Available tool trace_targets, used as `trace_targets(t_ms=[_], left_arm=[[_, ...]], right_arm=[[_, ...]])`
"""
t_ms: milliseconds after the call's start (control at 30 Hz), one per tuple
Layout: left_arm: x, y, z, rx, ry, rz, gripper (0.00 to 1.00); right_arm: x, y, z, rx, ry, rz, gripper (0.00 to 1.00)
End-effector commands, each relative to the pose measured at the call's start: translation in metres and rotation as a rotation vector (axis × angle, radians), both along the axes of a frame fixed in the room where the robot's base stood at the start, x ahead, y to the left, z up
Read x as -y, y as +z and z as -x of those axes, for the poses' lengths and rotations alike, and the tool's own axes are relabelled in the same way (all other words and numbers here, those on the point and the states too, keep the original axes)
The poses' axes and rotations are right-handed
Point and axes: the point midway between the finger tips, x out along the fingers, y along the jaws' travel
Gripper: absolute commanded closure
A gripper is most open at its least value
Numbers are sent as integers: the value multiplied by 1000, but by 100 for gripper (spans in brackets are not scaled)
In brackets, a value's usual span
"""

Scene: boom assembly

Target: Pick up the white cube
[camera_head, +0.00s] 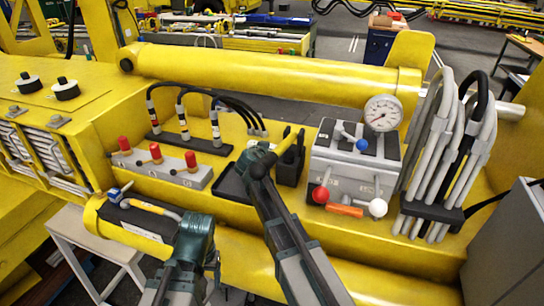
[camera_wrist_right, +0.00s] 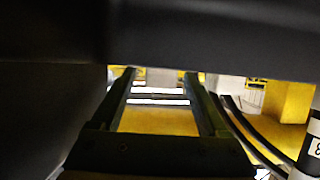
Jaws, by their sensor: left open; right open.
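I cannot make out a white cube in either view. My left gripper (camera_head: 193,238) is low in the head view, in front of the yellow boom side; it is open and I see nothing held in it. My right gripper (camera_head: 257,160) is over the black tray, near the black holder (camera_head: 290,165) with a yellow handle. In the right wrist view its two dark fingers (camera_wrist_right: 160,74) are apart, with nothing between the tips. Beyond them are a yellow surface and pale stripes, blurred.
A grey control box (camera_head: 345,160) with a gauge (camera_head: 383,113) and coloured knobs stands right of centre. A grey block with red knobs (camera_head: 160,165) and a row of black hoses (camera_head: 185,125) stand at left. A bundle of grey hoses (camera_head: 445,160) stands at right.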

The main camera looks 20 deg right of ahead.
Motion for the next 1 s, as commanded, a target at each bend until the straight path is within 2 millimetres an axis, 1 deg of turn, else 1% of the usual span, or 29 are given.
trace_targets(t_ms=[33,100,300,333,733,767,1000], left_arm=[[0,-5,0,0,1,0,28],[0,-6,0,0,1,0,28],[0,-5,0,0,1,0,28],[0,-5,0,0,1,0,28],[0,-5,0,0,1,0,28],[0,-5,0,0,1,0,28],[0,-5,0,0,1,0,28]], right_arm=[[4,-5,-9,1,0,-1,22],[7,-6,-12,1,0,-1,22],[8,-5,-12,0,1,0,22],[7,-5,-12,0,1,0,24],[7,-5,-11,0,1,0,96],[7,-5,-11,0,1,0,100],[7,-5,-12,0,1,0,100]])
